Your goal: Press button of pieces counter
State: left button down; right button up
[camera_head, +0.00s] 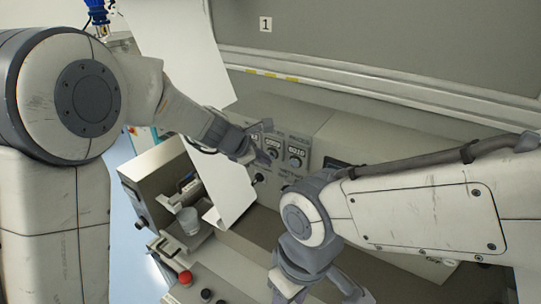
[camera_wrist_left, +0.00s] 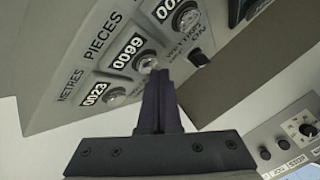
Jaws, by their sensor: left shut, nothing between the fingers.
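The pieces counter (camera_wrist_left: 128,52) reads 0099 in the left wrist view, under the label PIECES. Its round button (camera_wrist_left: 148,63) is just beyond the fingertips of my left gripper (camera_wrist_left: 158,76), which partly cover it. The fingers are shut together and empty; I cannot tell whether they touch the button. In the head view my left gripper (camera_head: 262,158) is at the counter panel, by the lower edge of the middle counter (camera_head: 273,142). My right gripper (camera_head: 318,290) hangs low at the bottom of the head view, away from the panel, with its fingers spread.
The metres counter (camera_wrist_left: 95,93), reading 0023, and a third counter (camera_wrist_left: 168,8) flank the pieces counter. A black switch (camera_wrist_left: 198,58) is close by. A white sheet (camera_head: 222,180) hangs below my left arm. A red button (camera_head: 185,278) is on the lower console.

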pick_arm(q)
jog(key=shift+w+d, duration=0.35)
jog(key=shift+w, duration=0.1)
dwell(0.6)
jog(key=shift+s+a, duration=0.6)
jog(key=shift+s, duration=0.25)
jog(key=s+a+b, duration=0.1)
jog(key=s, duration=0.1)
jog(key=s+a+b, duration=0.1)
jog(key=s+a, duration=0.1)
dwell(0.4)
dwell(0.5)
